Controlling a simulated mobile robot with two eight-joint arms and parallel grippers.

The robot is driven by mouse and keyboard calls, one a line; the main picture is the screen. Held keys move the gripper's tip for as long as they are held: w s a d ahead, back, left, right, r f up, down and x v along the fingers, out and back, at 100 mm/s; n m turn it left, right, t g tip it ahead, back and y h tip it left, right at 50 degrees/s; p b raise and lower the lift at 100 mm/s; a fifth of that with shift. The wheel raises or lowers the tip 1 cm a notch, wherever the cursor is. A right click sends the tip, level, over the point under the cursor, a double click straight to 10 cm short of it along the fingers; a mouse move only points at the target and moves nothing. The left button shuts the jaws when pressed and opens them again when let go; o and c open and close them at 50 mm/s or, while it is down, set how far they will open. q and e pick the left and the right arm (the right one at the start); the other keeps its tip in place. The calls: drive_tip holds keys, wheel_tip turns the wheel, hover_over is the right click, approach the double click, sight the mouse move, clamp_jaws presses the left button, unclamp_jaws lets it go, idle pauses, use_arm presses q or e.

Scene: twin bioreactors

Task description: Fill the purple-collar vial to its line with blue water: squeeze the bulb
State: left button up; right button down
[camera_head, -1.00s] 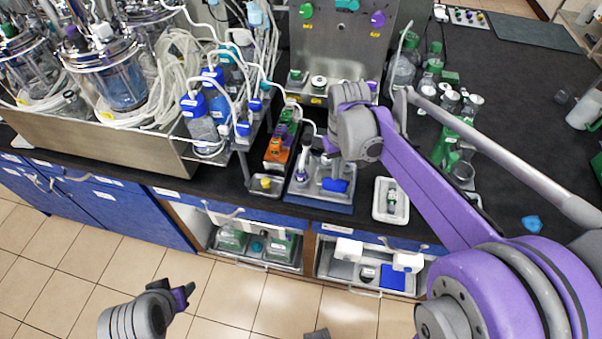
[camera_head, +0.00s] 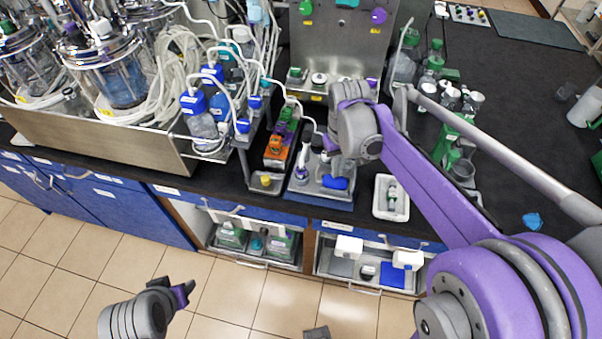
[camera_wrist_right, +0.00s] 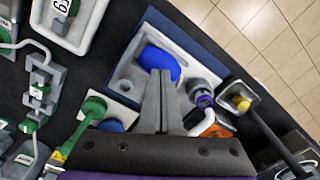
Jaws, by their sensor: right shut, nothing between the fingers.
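A blue bulb (camera_head: 335,183) lies in a grey tray on a blue-based stand (camera_head: 318,199) at the bench's front edge. In the right wrist view the bulb (camera_wrist_right: 160,63) is just beyond my fingertips. My right gripper (camera_head: 329,150) is shut and empty, reaching down over the stand. Its closed fingers also show in the wrist view (camera_wrist_right: 162,75), pointing at the bulb and overlapping its near edge; I cannot tell whether they touch. A small purple-collared vial (camera_wrist_right: 204,101) stands upright beside the bulb; its liquid level is not readable. My left gripper (camera_head: 185,292) hangs low over the floor, away from the bench.
An orange block (camera_head: 277,151) and a small tray with a yellow-topped item (camera_head: 265,182) stand left of the stand. A white tray (camera_head: 391,213) with a green-capped vial is to its right. Blue-capped bottles (camera_head: 199,117) and tubing crowd the left.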

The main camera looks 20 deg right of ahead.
use_arm(q)
drive_tip(key=shift+s+f+b, duration=0.15)
drive_tip(key=shift+f+b, duration=0.15)
drive_tip(key=shift+f, duration=0.15)
use_arm(e)
drive_tip(key=shift+f, duration=0.6)
use_arm(q)
drive_tip(key=shift+f+b, duration=0.4)
drive_tip(key=shift+f, duration=0.05)
use_arm(e)
drive_tip(key=shift+f, duration=0.65)
use_arm(q)
drive_tip(key=shift+r, duration=0.15)
use_arm(e)
drive_tip(key=shift+r, duration=0.15)
use_arm(q)
drive_tip(key=shift+w+r+p, duration=0.25)
drive_tip(key=shift+r+p, duration=0.7)
drive_tip(key=shift+r, duration=0.05)
use_arm(e)
drive_tip(key=shift+r, duration=1.4)
drive_tip(key=shift+r+p, duration=0.35)
drive_tip(key=shift+r, duration=0.2)
drive_tip(key=shift+r+p, duration=1.05)
drive_tip(key=shift+r, duration=0.9)
use_arm(q)
drive_tip(key=r, duration=0.2)
drive_tip(key=w+r, duration=0.1)
drive_tip(key=shift+w+r, duration=0.2)
drive_tip(key=shift+r, duration=0.2)
